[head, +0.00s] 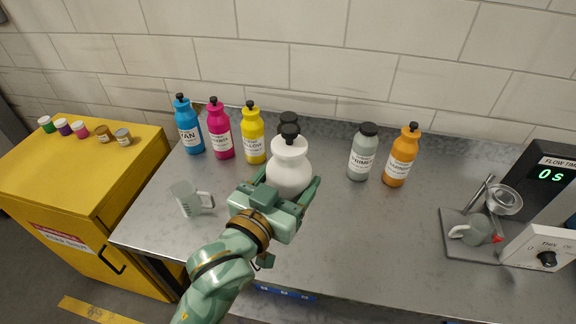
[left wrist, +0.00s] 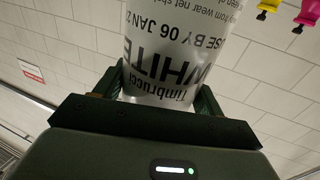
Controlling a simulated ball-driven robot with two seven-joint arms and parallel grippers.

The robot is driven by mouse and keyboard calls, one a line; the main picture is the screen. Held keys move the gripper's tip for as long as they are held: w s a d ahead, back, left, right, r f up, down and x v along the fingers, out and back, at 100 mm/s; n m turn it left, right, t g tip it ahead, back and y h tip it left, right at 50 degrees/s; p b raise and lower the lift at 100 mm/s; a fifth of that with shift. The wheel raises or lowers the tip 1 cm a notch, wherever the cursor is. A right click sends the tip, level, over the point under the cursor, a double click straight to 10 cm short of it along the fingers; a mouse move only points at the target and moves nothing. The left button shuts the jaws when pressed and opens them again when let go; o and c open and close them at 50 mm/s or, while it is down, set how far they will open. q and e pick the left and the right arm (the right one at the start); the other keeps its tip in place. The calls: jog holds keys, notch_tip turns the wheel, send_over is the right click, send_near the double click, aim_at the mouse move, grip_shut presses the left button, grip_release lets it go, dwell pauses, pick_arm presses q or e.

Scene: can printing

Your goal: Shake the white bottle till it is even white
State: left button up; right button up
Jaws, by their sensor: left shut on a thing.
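The white bottle (head: 289,163) with a black cap is held up by my left gripper (head: 292,188) above the metal bench, and it stands roughly upright in the head view. In the left wrist view the bottle (left wrist: 165,85) shows a clear-to-white body with the printed word WHITE, upside down in the picture. The gripper fingers (left wrist: 155,95) are closed on both sides of it. In the head view its body looks evenly white, with the lower part hidden by the gripper. My right gripper is not in view.
Primer (head: 363,154) and orange (head: 400,158) bottles stand to the right. A clear beaker (head: 187,200) stands front left; a flow timer (head: 553,176) stands far right.

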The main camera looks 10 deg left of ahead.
aim_at(280, 159)
pick_arm(q)
notch_tip(280, 159, up, 6)
jog(key=shift+a+r, duration=0.15)
notch_tip(280, 159, down, 5)
jog(key=shift+f, duration=0.1)
notch_tip(280, 159, up, 6)
notch_tip(280, 159, down, 6)
jog(key=shift+f, duration=0.15)
jog(key=shift+r, duration=0.2)
